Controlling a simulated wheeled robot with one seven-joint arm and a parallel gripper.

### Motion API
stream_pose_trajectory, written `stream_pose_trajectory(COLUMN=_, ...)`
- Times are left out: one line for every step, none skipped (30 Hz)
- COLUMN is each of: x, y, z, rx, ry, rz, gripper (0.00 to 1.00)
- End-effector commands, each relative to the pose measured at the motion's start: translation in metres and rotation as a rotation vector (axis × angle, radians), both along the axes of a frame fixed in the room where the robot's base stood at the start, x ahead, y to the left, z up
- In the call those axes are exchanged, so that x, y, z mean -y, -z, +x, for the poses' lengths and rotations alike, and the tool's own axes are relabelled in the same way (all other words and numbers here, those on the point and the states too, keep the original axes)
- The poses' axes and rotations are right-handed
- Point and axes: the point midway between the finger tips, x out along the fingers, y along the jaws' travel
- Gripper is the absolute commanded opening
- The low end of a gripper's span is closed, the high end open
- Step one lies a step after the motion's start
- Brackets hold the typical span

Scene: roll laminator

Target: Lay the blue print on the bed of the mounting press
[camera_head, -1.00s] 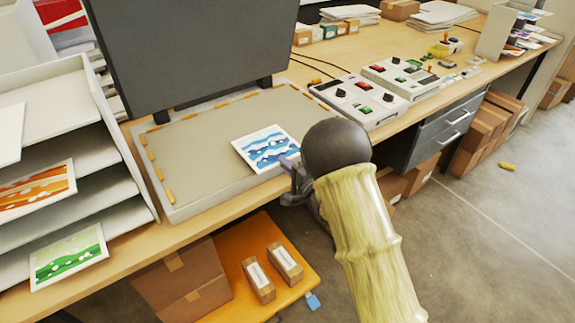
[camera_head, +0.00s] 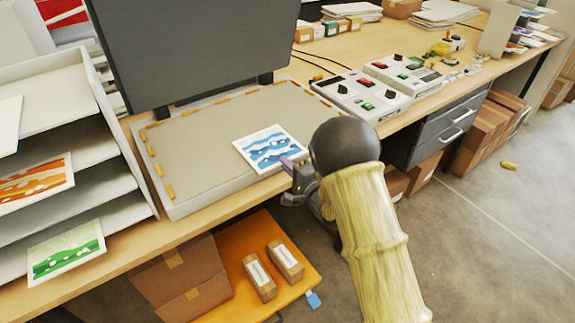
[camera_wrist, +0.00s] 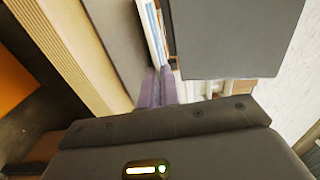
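The blue print (camera_head: 268,147), a white-bordered sheet with blue and white waves, is over the front right part of the grey bed (camera_head: 205,148) of the mounting press. Whether it touches the bed or hovers just above it I cannot tell. My gripper (camera_head: 290,166) is at the print's front right edge, its fingers close together on that edge. In the wrist view the purple fingers (camera_wrist: 160,86) are nearly together, with the print (camera_wrist: 153,30) seen at a steep slant beyond their tips. The dark raised lid (camera_head: 185,50) of the press stands open behind the bed.
A rack (camera_head: 110,165) at left holds an orange print (camera_head: 38,183) and a green print (camera_head: 65,252). Control boxes (camera_head: 362,95) stand right of the bed. An orange shelf (camera_head: 235,245) with small boxes lies below the table. Orange markers line the bed's edges.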

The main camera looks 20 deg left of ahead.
Motion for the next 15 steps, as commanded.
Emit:
stream_pose_trajectory(x=0.0004, y=0.0008, z=-0.0002, rx=0.0, ry=0.001, rz=0.001, gripper=0.0)
stream_pose_trajectory(x=0.0005, y=0.0012, z=-0.0005, rx=0.0, ry=0.0, rz=0.001, gripper=0.0)
stream_pose_trajectory(x=0.0006, y=0.0017, z=-0.0009, rx=0.0, ry=0.0, rz=0.001, gripper=0.0)
stream_pose_trajectory(x=0.0008, y=0.002, z=-0.0011, rx=0.0, ry=0.001, rz=0.001, gripper=0.0)
stream_pose_trajectory(x=0.0009, y=0.0022, z=-0.0012, rx=0.0, ry=0.001, rz=0.001, gripper=0.0)
stream_pose_trajectory(x=0.0012, y=0.0023, z=-0.0014, rx=0.0, ry=0.001, rz=0.001, gripper=0.0)
stream_pose_trajectory(x=0.0011, y=0.0023, z=-0.0015, rx=0.0, ry=0.001, rz=0.001, gripper=0.0)
stream_pose_trajectory(x=0.0011, y=0.0022, z=-0.0017, rx=0.0, ry=0.0, rz=0.001, gripper=0.0)
stream_pose_trajectory(x=0.0009, y=0.0021, z=-0.0017, rx=0.001, ry=0.0, rz=0.001, gripper=0.0)
stream_pose_trajectory(x=0.0008, y=0.002, z=-0.0018, rx=0.001, ry=0.0, rz=0.001, gripper=0.0)
stream_pose_trajectory(x=0.0008, y=0.002, z=-0.0018, rx=0.001, ry=0.0, rz=0.001, gripper=0.0)
stream_pose_trajectory(x=0.0008, y=0.002, z=-0.0018, rx=0.001, ry=0.0, rz=0.001, gripper=0.0)
stream_pose_trajectory(x=0.0008, y=0.0019, z=-0.0018, rx=0.001, ry=0.0, rz=0.001, gripper=0.0)
stream_pose_trajectory(x=0.0008, y=0.0019, z=-0.0018, rx=0.001, ry=0.0, rz=0.001, gripper=0.06)
stream_pose_trajectory(x=0.0008, y=0.002, z=-0.0018, rx=0.001, ry=0.0, rz=0.001, gripper=0.14)
